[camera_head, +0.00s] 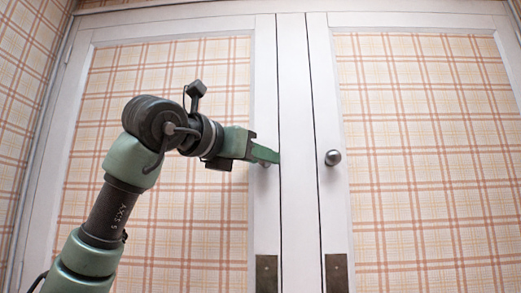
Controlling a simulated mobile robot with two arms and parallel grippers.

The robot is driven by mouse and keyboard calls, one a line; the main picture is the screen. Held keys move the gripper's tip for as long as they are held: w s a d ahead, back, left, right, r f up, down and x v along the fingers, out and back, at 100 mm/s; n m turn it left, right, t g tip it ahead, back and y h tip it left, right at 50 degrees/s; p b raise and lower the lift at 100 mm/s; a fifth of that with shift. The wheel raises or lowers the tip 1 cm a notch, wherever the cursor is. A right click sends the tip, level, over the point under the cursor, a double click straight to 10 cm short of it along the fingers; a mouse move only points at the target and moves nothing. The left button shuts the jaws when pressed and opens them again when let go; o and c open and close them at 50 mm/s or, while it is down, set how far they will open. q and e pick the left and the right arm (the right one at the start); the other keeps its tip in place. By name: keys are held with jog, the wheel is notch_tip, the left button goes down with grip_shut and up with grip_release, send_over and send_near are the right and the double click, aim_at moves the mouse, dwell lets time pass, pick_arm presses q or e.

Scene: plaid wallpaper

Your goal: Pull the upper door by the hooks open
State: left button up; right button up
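Two tall white-framed doors with plaid panels fill the head view, the left door (263,215) and the right door (333,215). My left gripper (264,154) reaches in from the left, with its green fingertips in front of the left door's inner frame, near the center post. A small part of a knob (265,164) shows just below the fingertips, and the gripper hides the rest. I cannot tell whether the fingers touch or hold it. A round metal knob (333,158) on the right door is fully visible. I see no clear hooks. My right gripper is not in view.
A white post (297,120) stands between the doors. Dark metal plates sit low on the left door (266,274) and right door (337,273). Plaid wall (25,100) borders the left side. The space before the right door is clear.

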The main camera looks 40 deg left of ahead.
pick_arm(q)
jog(key=shift+w, duration=0.3)
grip_shut()
jog(key=shift+d, duration=0.1)
jog(key=shift+s, duration=0.1)
dwell(1.1)
